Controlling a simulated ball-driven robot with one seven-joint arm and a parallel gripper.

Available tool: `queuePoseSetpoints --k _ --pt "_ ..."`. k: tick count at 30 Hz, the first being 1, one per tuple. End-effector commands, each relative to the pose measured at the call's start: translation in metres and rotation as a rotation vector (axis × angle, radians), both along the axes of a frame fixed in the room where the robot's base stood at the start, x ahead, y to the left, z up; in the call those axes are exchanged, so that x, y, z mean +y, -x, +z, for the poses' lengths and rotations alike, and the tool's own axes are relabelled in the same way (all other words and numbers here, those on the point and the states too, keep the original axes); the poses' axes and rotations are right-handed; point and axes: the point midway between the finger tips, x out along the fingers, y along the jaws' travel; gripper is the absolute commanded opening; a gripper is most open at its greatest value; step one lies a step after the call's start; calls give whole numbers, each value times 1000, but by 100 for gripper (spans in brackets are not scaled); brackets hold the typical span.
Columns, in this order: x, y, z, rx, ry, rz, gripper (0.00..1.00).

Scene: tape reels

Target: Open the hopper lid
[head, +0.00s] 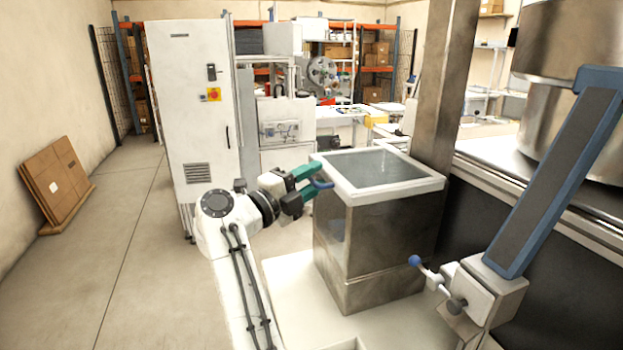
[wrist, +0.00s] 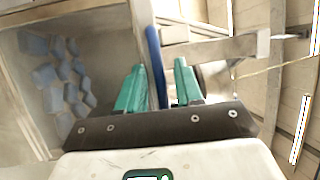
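The hopper (head: 375,245) is a brownish metal box with blue pieces visible inside it in the wrist view. Its lid (head: 410,187), a white frame around a grey see-through panel, lies flat and closed on top. A blue handle (head: 323,184) sticks out at the lid's left side; it shows as a blue bar in the wrist view (wrist: 155,60). My gripper (head: 310,182) is at this handle, its green fingers apart on either side of the bar. In the wrist view (wrist: 158,82) gaps show between the fingers and the bar, so it appears open around it.
A brown post (head: 445,90) stands right behind the hopper. A blue-and-grey arm-like bar (head: 555,180) and a blue-knobbed lever (head: 415,261) are at the right. A white cabinet (head: 190,110) stands behind my arm.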

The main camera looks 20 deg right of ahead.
Motion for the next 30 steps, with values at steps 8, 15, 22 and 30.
queuePoseSetpoints --k 8,15,22,30 --pt "0 0 0 0 0 0 8" --pt "0 0 0 0 0 0 0" --pt "0 0 -1 1 -1 0 0" --pt "9 0 7 0 -23 1 0"
